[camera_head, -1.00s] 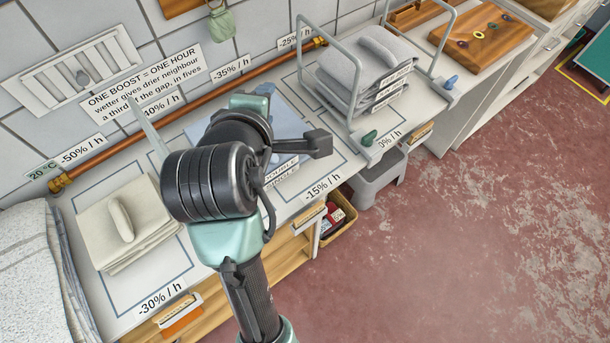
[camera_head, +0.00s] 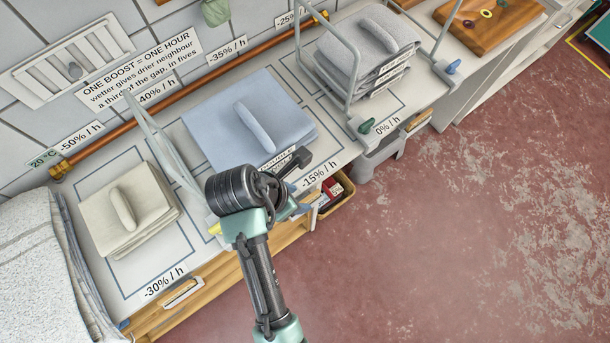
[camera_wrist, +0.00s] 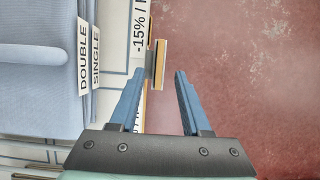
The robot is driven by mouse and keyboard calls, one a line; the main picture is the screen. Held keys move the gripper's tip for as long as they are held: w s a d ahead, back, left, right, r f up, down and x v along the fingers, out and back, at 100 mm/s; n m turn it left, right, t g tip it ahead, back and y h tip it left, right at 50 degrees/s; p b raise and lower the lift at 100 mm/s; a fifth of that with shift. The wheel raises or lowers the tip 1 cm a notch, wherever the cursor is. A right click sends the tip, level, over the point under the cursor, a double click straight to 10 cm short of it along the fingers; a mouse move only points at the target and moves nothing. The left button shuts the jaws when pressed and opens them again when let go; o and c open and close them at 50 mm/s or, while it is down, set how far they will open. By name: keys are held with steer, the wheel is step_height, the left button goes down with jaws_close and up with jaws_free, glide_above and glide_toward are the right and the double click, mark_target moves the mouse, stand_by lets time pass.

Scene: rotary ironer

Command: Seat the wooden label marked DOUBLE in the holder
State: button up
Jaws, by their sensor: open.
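My gripper (camera_wrist: 160,72) is open and empty, its two blue fingers pointing at the counter's front edge below the "-15% / h" marking. A small wooden strip (camera_wrist: 161,63) beside a grey bracket (camera_wrist: 150,60) lies ahead of the fingertips, close to the left one. Its face is turned away, so I cannot read it or tell whether it is the DOUBLE label. White tags reading DOUBLE (camera_wrist: 84,58) and SINGLE (camera_wrist: 96,60) are at the front of the folded blue cloth (camera_head: 230,125). In the head view my wrist hides most of the fingers.
A pale frame-like holder (camera_head: 183,293) is on the front below "-30% / h". Folded cream cloth (camera_head: 145,205) lies left, grey cloth (camera_head: 365,45) in a wire frame right. A crate (camera_head: 335,200) and grey stool (camera_head: 375,160) stand below. The floor (camera_head: 480,230) at right is clear.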

mark_target(304, 201)
steer(key=shift+x, duration=2.6)
steer(key=shift+s+a+f, duration=0.1)
steer(key=shift+a, duration=0.1)
jaws_close()
